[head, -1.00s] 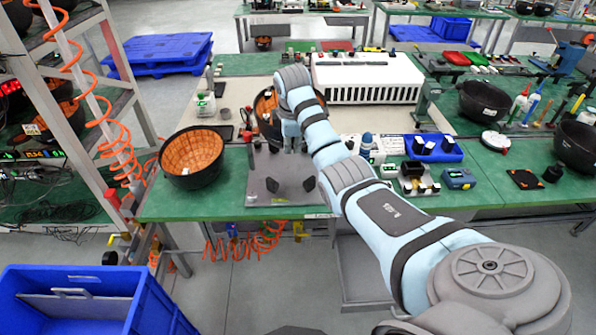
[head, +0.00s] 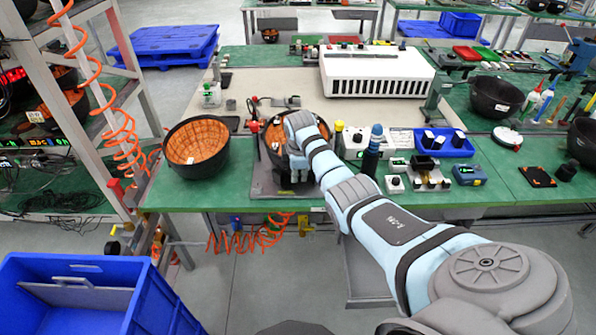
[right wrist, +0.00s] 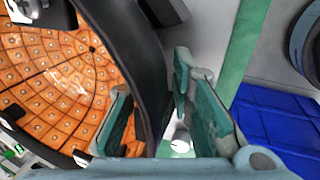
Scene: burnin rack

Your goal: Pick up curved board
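A curved board, a black bowl shape with an orange tiled inside (head: 274,137), stands at the grey plate (head: 262,183) near the bench's front edge. My right gripper (head: 298,172) is down at its right side and hides part of it. In the right wrist view, the board's orange inside (right wrist: 50,75) fills the left. Its black rim passes between the green finger pads (right wrist: 160,112), one finger inside and one outside. A gap shows beside the rim, so the fingers look open. A second curved board (head: 197,147) sits to the left. My left gripper is out of view.
A white slotted box (head: 376,73) stands behind on the bench. A blue tray (head: 443,143) and small devices lie to the right of my arm. A metal rack (head: 115,60) and blue bin (head: 70,295) are at the left.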

